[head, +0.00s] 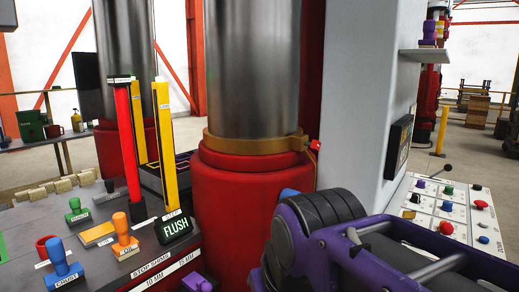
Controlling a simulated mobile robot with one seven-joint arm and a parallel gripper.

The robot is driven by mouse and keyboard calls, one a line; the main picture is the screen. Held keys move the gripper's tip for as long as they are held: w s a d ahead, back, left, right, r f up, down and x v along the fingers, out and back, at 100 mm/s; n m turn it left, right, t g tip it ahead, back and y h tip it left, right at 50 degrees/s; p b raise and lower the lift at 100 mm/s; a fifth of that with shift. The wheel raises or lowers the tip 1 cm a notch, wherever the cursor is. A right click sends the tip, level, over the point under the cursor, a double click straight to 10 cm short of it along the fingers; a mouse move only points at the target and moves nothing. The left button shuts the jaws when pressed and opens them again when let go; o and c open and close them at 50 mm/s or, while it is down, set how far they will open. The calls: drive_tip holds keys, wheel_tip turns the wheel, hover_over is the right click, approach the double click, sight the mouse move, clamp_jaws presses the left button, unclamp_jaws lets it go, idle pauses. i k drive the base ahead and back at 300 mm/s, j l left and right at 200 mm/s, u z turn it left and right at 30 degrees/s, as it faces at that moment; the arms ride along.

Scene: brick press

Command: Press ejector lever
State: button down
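No lever with a readable "ejector" label shows in the head view, so I cannot tell which one it is. A thin lever with a dark knob (447,168) sticks out at the back edge of the sloped control panel (425,205) on the right. A tall red bar (128,145) and a yellow bar (168,150) stand upright at the left, their small labels unreadable. My purple and black arm fills the bottom right, in front of the press's red column base (225,225). My gripper does not show.
The thick steel press column (252,70) and a grey upright (355,90) block the middle.

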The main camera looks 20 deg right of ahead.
sight(447, 167)
drive_tip(key=z, duration=2.1)
drive_tip(key=i+l, duration=0.1)
drive_tip(key=l, duration=0.55)
drive_tip(key=i+l+z, duration=0.25)
drive_tip(key=l, duration=0.15)
drive_tip(key=i+l+z, duration=0.85)
drive_tip(key=i, duration=0.15)
drive_tip(key=i+u, duration=0.3)
drive_tip(key=i, duration=0.2)
drive_tip(key=i+l+u, duration=0.3)
drive_tip(key=i, duration=0.2)
drive_tip(key=i+j+u, duration=0.1)
drive_tip(key=i+u, duration=0.4)
drive_tip(key=u, duration=0.2)
drive_tip(key=i+u, duration=0.3)
